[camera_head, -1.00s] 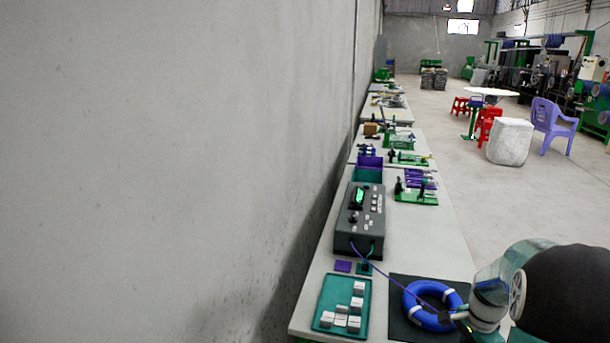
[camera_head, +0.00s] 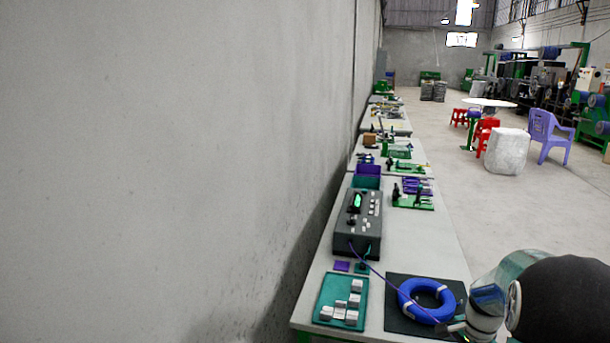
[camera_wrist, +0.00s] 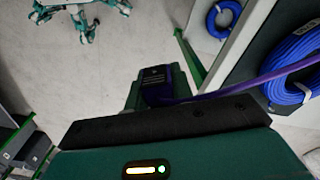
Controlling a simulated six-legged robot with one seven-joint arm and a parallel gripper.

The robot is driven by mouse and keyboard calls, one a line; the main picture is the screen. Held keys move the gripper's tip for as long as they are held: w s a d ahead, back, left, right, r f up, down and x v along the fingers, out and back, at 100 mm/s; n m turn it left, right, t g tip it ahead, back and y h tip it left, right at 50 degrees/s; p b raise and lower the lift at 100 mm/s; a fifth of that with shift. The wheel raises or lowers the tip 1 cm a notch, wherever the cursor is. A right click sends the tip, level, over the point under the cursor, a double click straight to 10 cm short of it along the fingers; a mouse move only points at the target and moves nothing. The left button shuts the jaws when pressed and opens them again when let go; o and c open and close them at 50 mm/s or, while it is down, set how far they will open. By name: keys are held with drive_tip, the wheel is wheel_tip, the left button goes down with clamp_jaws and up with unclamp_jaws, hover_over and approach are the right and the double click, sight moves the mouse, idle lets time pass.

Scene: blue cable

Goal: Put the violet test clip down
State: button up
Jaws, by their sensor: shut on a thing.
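My gripper (camera_head: 452,327) is at the front right of the bench, by the near edge of the blue cable coil (camera_head: 403,303). In the wrist view it is shut on the dark violet test clip (camera_wrist: 158,84). The clip's violet lead (camera_wrist: 245,83) runs off to the right there. In the head view the lead stretches from the grey test box (camera_head: 361,226) to my gripper, passing over the coil. The clip itself is hard to make out in the head view.
The coil lies on a black mat (camera_head: 395,324). A teal tray (camera_head: 327,298) with several white blocks is left of it. A dark green clip (camera_head: 361,267) is beside the violet pad. The wall borders the bench on the left. Bare bench (camera_head: 430,240) lies behind the mat.

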drive_tip(key=w+a+f+n, duration=0.4)
drive_tip(key=a+f+n, duration=0.2)
drive_tip(key=a, duration=0.5)
drive_tip(key=w+a+f+n, duration=0.4)
drive_tip(key=a+f+n, duration=0.2)
drive_tip(key=a+n, duration=0.3)
drive_tip(key=shift+w+a, duration=0.4)
drive_tip(key=shift+a, duration=0.55)
drive_tip(key=shift+s, duration=0.15)
